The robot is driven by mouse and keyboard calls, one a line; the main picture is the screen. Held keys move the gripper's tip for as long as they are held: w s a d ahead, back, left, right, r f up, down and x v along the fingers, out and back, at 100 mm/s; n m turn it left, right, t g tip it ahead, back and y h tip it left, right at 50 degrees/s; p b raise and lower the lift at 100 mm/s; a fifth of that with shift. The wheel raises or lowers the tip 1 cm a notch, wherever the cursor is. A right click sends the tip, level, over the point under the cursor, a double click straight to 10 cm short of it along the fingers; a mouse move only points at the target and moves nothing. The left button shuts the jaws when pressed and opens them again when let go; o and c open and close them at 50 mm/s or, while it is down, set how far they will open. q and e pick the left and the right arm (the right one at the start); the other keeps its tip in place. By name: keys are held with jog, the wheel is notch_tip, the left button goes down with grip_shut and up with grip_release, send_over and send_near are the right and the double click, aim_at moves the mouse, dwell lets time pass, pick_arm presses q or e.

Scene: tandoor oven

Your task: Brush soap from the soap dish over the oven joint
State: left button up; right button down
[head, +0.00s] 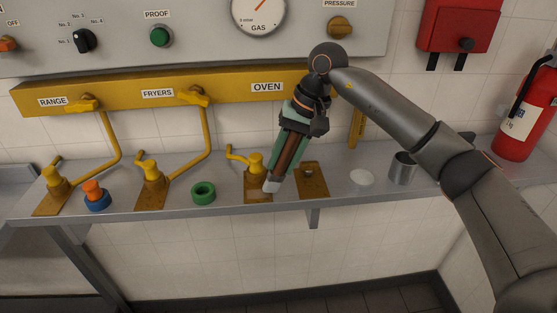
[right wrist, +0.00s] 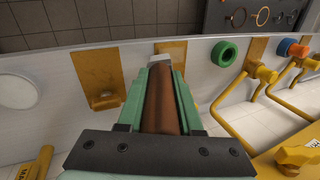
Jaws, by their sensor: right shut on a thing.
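My right gripper (head: 286,158) is shut on a brush with a brown handle (head: 290,152) and a pale tip (head: 271,186). The brush points down, its tip at the front right of the oven joint (head: 255,164), a yellow fitting on a brass plate; I cannot tell whether they touch. In the right wrist view the brush (right wrist: 160,100) lies between the green fingers, its tip over the plate's edge (right wrist: 174,50). A white round dish (head: 361,178), apparently the soap dish, lies on the shelf to the right; it also shows in the right wrist view (right wrist: 16,91). My left gripper is out of view.
On the shelf (head: 225,205) stand the range and fryers joints (head: 150,172), a blue and orange piece (head: 96,196), a green ring (head: 203,193), an empty brass plate (head: 312,180) and a metal cup (head: 403,168). A yellow pipe rail (head: 225,90) runs behind.

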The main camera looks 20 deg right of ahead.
jog(key=shift+f, duration=0.2)
jog(key=shift+f, duration=0.1)
jog(key=shift+w+a, duration=0.1)
jog(key=shift+a, duration=0.4)
jog(key=shift+w+a, duration=0.25)
jog(key=shift+a, duration=0.75)
jog(key=shift+w+a, duration=0.25)
jog(key=shift+a, duration=0.75)
jog(key=shift+d, duration=0.1)
jog(key=shift+s+d+f, duration=0.1)
jog(key=shift+d, duration=0.45)
jog(key=shift+s+d, duration=0.3)
jog(key=shift+d, duration=0.7)
jog(key=shift+s+d, duration=0.25)
jog(key=shift+d, duration=0.7)
jog(key=shift+r, duration=0.2)
